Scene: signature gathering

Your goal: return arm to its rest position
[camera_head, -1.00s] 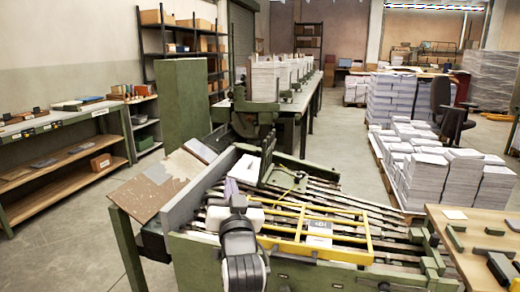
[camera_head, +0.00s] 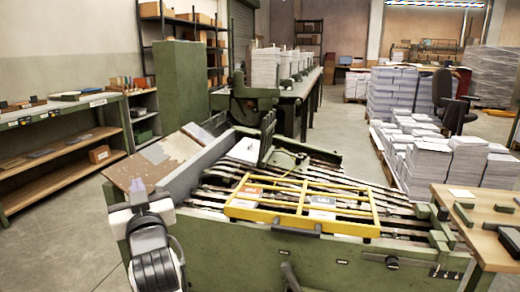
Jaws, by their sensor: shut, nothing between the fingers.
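My arm (camera_head: 152,258) shows at the lower left, a white and dark grey link standing in front of the left end of the green machine (camera_head: 330,262). The fingers of my gripper do not show. A yellow frame (camera_head: 302,185) lies on the slatted bed of the machine, to the right of my arm and apart from it. Inside it lie an orange-and-white piece (camera_head: 249,192) at the left and a white-and-grey printed piece (camera_head: 322,203) near the middle.
A worn board (camera_head: 150,172) lies on a stand behind my arm. Shelving (camera_head: 62,115) stands at the far left. A wooden table (camera_head: 490,240) with dark green pieces is at the right. Paper stacks (camera_head: 430,165) stand behind it. Floor (camera_head: 60,250) is free at the lower left.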

